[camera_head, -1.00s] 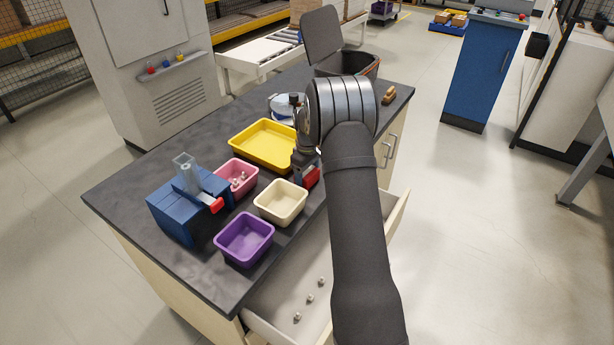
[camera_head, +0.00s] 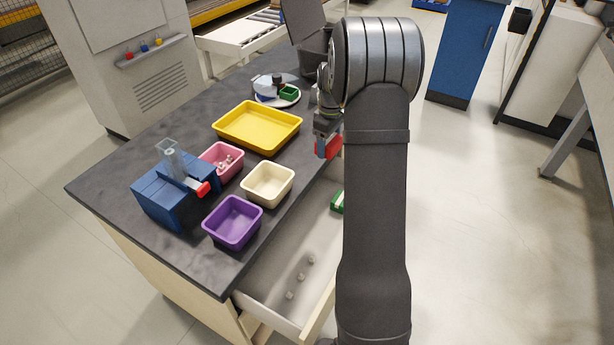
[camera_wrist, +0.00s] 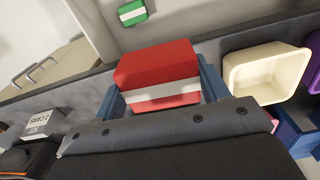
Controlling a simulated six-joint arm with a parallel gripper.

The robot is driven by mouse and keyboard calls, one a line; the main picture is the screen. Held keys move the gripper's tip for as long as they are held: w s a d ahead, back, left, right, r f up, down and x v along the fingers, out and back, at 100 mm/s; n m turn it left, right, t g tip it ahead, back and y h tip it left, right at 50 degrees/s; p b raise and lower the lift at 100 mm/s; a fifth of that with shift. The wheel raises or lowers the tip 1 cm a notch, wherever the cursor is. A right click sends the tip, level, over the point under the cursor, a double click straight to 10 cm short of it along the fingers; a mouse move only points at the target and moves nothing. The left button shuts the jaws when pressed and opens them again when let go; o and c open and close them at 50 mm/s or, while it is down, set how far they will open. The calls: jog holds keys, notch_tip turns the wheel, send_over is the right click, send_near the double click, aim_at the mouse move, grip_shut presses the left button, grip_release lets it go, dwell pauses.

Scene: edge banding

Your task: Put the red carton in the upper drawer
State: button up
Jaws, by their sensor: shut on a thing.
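The red carton (camera_wrist: 157,72), with a white band, is held between the blue fingers of my gripper (camera_wrist: 165,95) in the wrist view. In the head view the red carton (camera_head: 327,147) shows below my gripper (camera_head: 325,135), at the counter's right edge beside the open drawer. The upper drawer (camera_head: 290,255) is pulled out. It holds several small metal pieces (camera_head: 300,278) near its front end and a green and white carton (camera_head: 337,202) farther back, partly hidden by my arm. The green carton (camera_wrist: 132,12) also shows in the wrist view, beyond the red one.
On the counter (camera_head: 120,180) stand a cream bin (camera_head: 268,185), a purple bin (camera_head: 232,222), a pink bin (camera_head: 222,162) with small pieces, a yellow tray (camera_head: 257,127), a blue device (camera_head: 172,192) and a plate (camera_head: 290,97) with items. The drawer's middle floor is largely clear.

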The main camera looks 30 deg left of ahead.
send_over(326, 229)
notch_tip(326, 229, down, 14)
jog(key=shift+n, duration=0.3)
notch_tip(326, 229, down, 12)
jog(key=shift+w+f, duration=0.1)
jog(key=shift+f, duration=2.55)
jog(key=shift+f, duration=0.1)
jog(key=o, duration=1)
notch_tip(326, 229, up, 12)
jog(key=shift+r, duration=0.15)
